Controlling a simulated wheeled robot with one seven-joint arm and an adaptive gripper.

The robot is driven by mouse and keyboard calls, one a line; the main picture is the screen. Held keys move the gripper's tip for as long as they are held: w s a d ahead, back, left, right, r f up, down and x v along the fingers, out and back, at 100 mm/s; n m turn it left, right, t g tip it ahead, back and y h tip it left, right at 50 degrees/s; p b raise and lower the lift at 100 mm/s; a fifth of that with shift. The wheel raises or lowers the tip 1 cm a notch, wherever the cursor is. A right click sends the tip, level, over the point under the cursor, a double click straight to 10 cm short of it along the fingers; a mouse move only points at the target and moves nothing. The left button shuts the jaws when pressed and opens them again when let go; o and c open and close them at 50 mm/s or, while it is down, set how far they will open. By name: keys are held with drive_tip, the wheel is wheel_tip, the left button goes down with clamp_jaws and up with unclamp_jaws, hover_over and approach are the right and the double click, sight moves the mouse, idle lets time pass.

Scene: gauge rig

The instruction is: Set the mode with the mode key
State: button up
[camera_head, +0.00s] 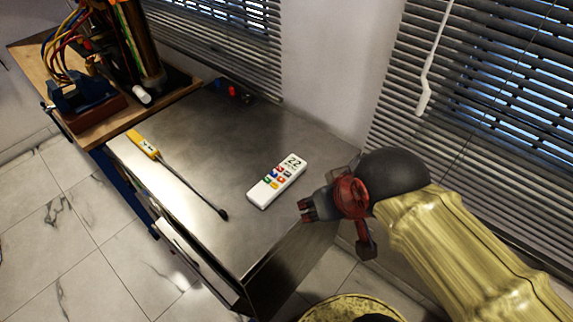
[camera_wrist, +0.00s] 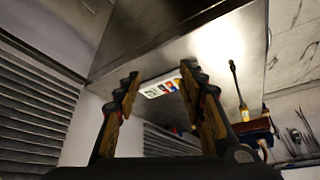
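A white handheld device (camera_head: 277,181) lies on the grey metal cabinet top (camera_head: 215,150). It has a display reading 22 and several coloured keys; which one is the mode key I cannot tell. In the wrist view the device (camera_wrist: 160,88) shows between and beyond my two fingers. My gripper (camera_head: 306,210) is just right of and below the device in the head view, apart from it, near the cabinet's right edge. In the wrist view my gripper (camera_wrist: 160,72) has its fingers spread, with nothing held between them.
A yellow instrument (camera_head: 143,143) with a long thin probe lies left of the device. A wooden board (camera_head: 95,125) with a blue vise (camera_head: 80,92) and coloured wires stands at the back left. Small red and blue items (camera_head: 233,91) sit near the wall. Blinds hang at the right.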

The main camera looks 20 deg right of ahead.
drive_tip(key=c, duration=0.3)
drive_tip(key=c, duration=0.7)
clamp_jaws()
idle(0.9)
